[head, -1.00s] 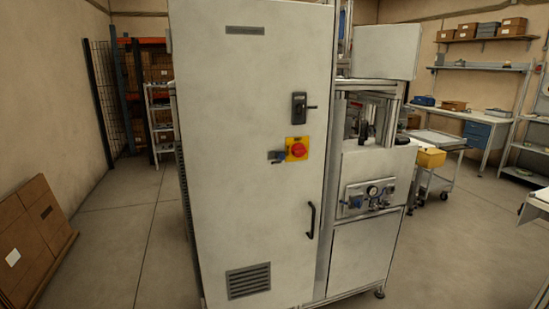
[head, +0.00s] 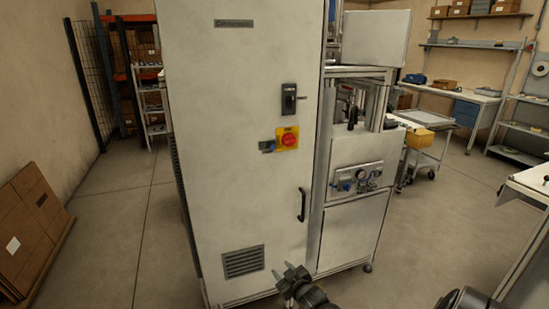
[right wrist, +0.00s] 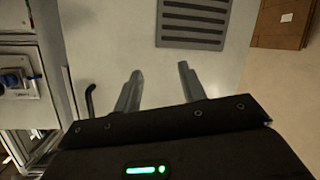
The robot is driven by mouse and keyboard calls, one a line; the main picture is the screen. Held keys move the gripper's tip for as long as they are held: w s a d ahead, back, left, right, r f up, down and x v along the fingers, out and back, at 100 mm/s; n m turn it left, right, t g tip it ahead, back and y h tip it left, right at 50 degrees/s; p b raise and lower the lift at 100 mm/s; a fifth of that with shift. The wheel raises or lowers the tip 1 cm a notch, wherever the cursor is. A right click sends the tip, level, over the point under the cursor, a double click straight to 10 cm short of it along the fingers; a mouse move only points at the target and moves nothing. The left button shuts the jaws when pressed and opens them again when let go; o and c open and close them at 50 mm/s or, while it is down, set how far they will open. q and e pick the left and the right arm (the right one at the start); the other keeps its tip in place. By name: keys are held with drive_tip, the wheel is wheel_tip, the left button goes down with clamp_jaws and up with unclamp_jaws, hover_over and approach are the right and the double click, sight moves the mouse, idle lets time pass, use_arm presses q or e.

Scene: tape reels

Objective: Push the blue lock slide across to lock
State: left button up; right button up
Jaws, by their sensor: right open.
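The small blue-grey lock slide (head: 267,146) sits at the left edge of the yellow plate (head: 280,133) with the red rotary switch (head: 288,140), on the tall pale cabinet door. It is small, and its exact position is hard to tell. My right gripper (head: 289,270) is open and empty, low in front of the cabinet's bottom, well below the slide. In the right wrist view its two fingers (right wrist: 158,72) are apart with nothing between them. The slide is not visible in that view. My left gripper is not in view.
A black door handle (head: 301,204) and a dark rotary latch (head: 289,98) stick out from the door. A vent grille (head: 243,261) is low on it. A gauge panel (head: 357,179) with blue valves is to the right. Open floor lies left; a cardboard stack (head: 30,228) leans there.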

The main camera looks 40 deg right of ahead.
drive_tip(key=w+d+r+t+p, duration=0.1)
drive_tip(key=w+d+r+t, duration=0.1)
drive_tip(key=r, duration=0.8)
drive_tip(key=w+d+r+t, duration=0.1)
drive_tip(key=w+r+t, duration=0.1)
drive_tip(key=r, duration=0.8)
drive_tip(key=t+h+p, duration=0.1)
drive_tip(key=t+h, duration=0.1)
drive_tip(key=t, duration=0.2)
approach(273, 148)
drive_tip(key=p+x, duration=0.4)
drive_tip(key=x, duration=0.4)
drive_tip(key=shift+w+d+r, duration=0.1)
drive_tip(key=shift+d+r, duration=0.05)
drive_tip(key=shift+w, duration=0.45)
